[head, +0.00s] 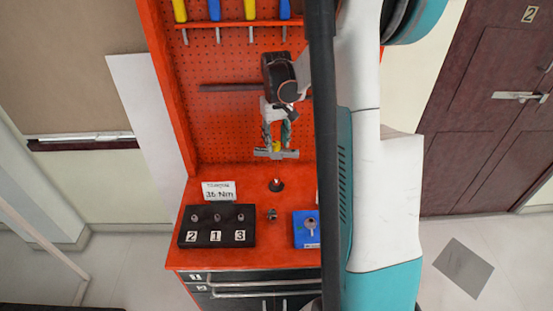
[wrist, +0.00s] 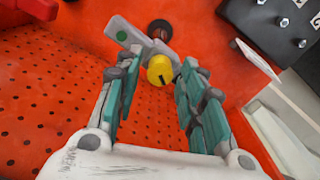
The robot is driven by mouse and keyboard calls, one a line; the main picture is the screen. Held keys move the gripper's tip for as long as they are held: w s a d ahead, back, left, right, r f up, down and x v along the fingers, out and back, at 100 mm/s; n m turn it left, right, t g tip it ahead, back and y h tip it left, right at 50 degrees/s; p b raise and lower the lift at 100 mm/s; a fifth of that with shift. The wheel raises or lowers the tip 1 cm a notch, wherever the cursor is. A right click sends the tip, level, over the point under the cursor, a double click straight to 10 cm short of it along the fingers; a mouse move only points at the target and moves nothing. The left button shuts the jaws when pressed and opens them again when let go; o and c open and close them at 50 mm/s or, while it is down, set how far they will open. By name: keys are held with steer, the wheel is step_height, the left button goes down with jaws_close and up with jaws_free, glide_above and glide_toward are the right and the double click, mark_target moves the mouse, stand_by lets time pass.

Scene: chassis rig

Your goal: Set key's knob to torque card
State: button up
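The key shows as a grey crossbar (head: 262,153) with a yellow knob (head: 276,146) near the foot of the pegboard. In the wrist view the bar (wrist: 128,34) lies beyond my fingers, and the yellow knob (wrist: 159,70) with a black mark faces me. My gripper (wrist: 158,75) is open, with one teal finger on each side of the knob and small gaps showing. My gripper (head: 276,143) comes from above in the head view. The white torque card (head: 218,191) reads 35 Nm. What supports the key and any scale on the knob cannot be made out.
A black block (head: 217,237) numbered 2, 1, 3 holds three sockets on the orange bench. A blue block (head: 306,240) stands at its right, partly behind my arm. Small dark fittings (head: 276,185) (head: 272,215) stand between. Several screwdrivers (head: 214,10) hang on the pegboard (head: 220,120).

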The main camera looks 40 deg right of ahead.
steer(key=shift+r+p, duration=1.35)
steer(key=shift+r, duration=1.05)
